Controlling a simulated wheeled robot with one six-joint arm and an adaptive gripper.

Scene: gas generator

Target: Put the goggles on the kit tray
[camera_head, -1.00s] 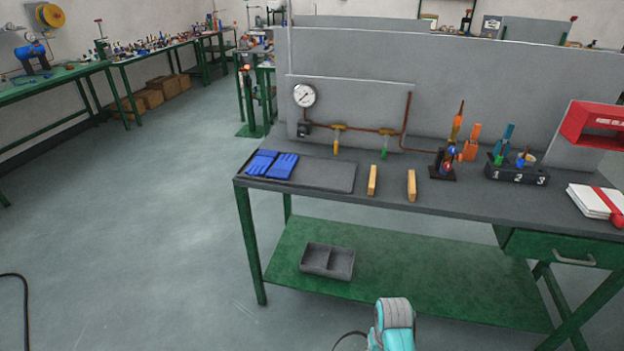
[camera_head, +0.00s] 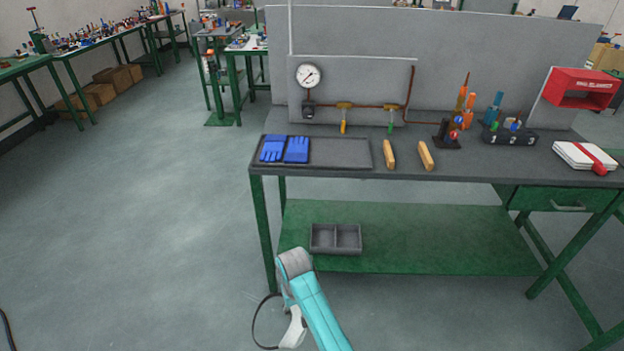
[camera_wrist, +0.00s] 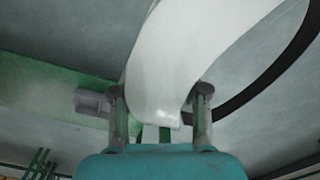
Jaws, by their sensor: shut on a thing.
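The goggles (camera_head: 293,333) are white with a black strap, hanging from my gripper at the bottom of the head view, in front of the bench. In the wrist view the goggles (camera_wrist: 172,62) are large between the two fingers of my gripper (camera_wrist: 160,105), which is shut on them. The strap loops out to the right there. The kit tray (camera_head: 340,153) is a flat dark grey tray at the left end of the bench top. Blue gloves (camera_head: 285,149) lie on its left part; its right part is bare. The gripper is lower in the picture than the tray.
The bench (camera_head: 470,169) has a green lower shelf with a grey divided bin (camera_head: 336,238). Two wooden blocks (camera_head: 390,154) stand right of the tray. A gauge and pipe panel (camera_head: 308,76) rises behind. The floor left of the bench is clear.

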